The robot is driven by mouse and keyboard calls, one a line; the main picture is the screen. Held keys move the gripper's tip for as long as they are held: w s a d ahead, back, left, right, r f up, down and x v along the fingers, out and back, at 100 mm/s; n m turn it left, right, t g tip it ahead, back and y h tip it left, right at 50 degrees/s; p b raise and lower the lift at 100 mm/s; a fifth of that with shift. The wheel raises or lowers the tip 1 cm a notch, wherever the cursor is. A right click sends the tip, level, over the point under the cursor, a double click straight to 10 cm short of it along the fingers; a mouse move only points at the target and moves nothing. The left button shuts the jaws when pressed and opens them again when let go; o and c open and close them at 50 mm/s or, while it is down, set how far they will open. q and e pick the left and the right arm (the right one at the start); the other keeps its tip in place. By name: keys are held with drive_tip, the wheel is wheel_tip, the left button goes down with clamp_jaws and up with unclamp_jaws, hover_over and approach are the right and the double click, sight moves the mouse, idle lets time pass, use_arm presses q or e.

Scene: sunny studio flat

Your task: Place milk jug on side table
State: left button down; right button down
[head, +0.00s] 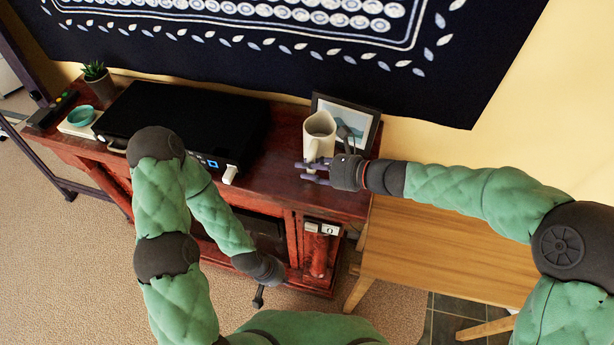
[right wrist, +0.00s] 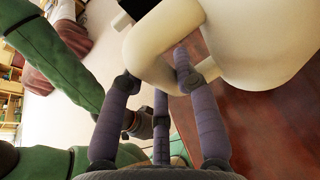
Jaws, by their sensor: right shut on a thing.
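The cream milk jug (head: 320,128) is upright at the right end of the dark red cabinet, in front of a picture frame. I cannot tell whether its base touches the cabinet top. My right gripper (head: 312,170) is shut on its handle. In the right wrist view, the purple fingers (right wrist: 155,82) close around the jug's handle (right wrist: 140,50), with the body (right wrist: 255,40) to the right. The light wooden side table (head: 440,250) is right of the cabinet, below my right arm. My left gripper (head: 259,296) hangs low before the cabinet; its fingers are too unclear to read.
The visible side table top is bare. A dark patterned cloth (head: 270,50) hangs behind.

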drive_tip(key=shift+w+a+f, duration=0.3)
drive_tip(key=shift+w+f, duration=0.1)
drive_tip(key=shift+f, duration=0.15)
drive_tip(key=shift+w+a+f+b, duration=0.15)
drive_tip(key=shift+f+b, duration=0.25)
drive_tip(key=shift+f, duration=0.45)
drive_tip(key=shift+w+d+f+b, duration=0.1)
drive_tip(key=shift+f+b, duration=0.25)
drive_tip(key=shift+f, duration=0.5)
drive_tip(key=shift+f, duration=0.15)
drive_tip(key=c, duration=1)
unclamp_jaws()
drive_tip(key=shift+o, duration=0.3)
drive_tip(key=shift+s, duration=0.1)
